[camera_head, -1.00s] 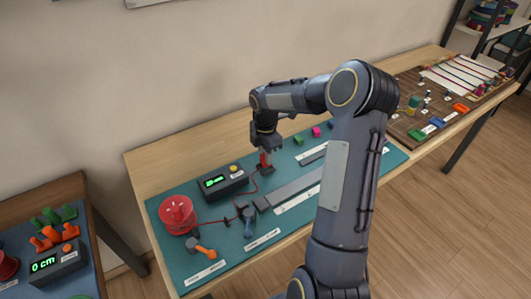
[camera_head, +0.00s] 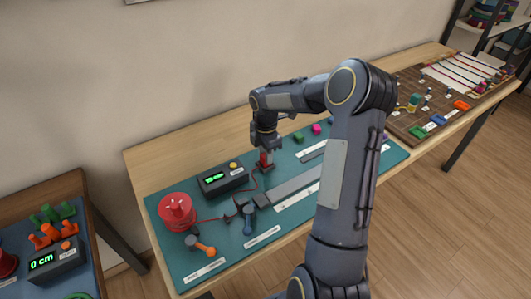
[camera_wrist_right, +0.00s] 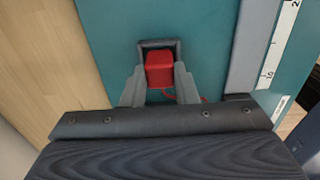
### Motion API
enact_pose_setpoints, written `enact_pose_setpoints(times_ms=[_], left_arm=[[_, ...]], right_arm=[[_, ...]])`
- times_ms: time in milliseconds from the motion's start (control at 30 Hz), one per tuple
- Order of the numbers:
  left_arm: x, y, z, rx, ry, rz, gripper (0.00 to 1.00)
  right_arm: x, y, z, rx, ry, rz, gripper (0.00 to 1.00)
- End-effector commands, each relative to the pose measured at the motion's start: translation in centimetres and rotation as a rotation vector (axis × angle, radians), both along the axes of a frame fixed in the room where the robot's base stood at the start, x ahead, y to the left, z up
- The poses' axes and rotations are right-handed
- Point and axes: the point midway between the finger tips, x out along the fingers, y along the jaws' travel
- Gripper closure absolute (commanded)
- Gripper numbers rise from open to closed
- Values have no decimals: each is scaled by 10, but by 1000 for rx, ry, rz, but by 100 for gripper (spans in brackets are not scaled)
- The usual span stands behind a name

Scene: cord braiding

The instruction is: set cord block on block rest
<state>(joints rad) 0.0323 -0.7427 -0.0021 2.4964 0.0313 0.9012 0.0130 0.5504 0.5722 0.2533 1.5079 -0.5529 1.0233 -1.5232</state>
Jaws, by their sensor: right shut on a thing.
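My right gripper (camera_head: 265,149) is over the teal mat, pointing down, shut on the red cord block (camera_head: 264,159). In the right wrist view the block (camera_wrist_right: 159,69) sits between the two grey fingers (camera_wrist_right: 160,85). A dark square frame, which looks like the block rest (camera_wrist_right: 157,43), borders the block's far side and part of its flanks. Whether the block touches the rest's floor cannot be told. The rest (camera_head: 265,169) shows as a dark base under the block in the head view. A thin red cord (camera_wrist_right: 170,95) runs from the block. My left gripper is not in view.
A red spool (camera_head: 177,212) stands at the mat's left. A display box (camera_head: 223,180) with a yellow button is just left of the gripper. A grey bar (camera_head: 292,185), dark-blue tool (camera_head: 249,220) and orange-handled tool (camera_head: 203,246) lie nearby. Green (camera_head: 298,136) and pink (camera_head: 316,129) blocks are behind.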

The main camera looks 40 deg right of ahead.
Motion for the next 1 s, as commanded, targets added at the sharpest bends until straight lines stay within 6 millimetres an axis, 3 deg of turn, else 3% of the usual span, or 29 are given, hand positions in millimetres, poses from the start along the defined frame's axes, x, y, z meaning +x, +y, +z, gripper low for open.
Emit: enact_pose_setpoints(times_ms=[233, 267, 433, 1000], left_arm=[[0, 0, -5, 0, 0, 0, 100], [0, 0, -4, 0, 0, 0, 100], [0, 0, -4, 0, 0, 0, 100], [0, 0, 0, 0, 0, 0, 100]], right_arm=[[0, 0, -8, 0, 1, 0, 94], [0, 0, -7, 0, 0, 0, 70], [0, 0, -7, 0, 0, 0, 48], [0, 0, -2, 0, 0, 0, 48]])
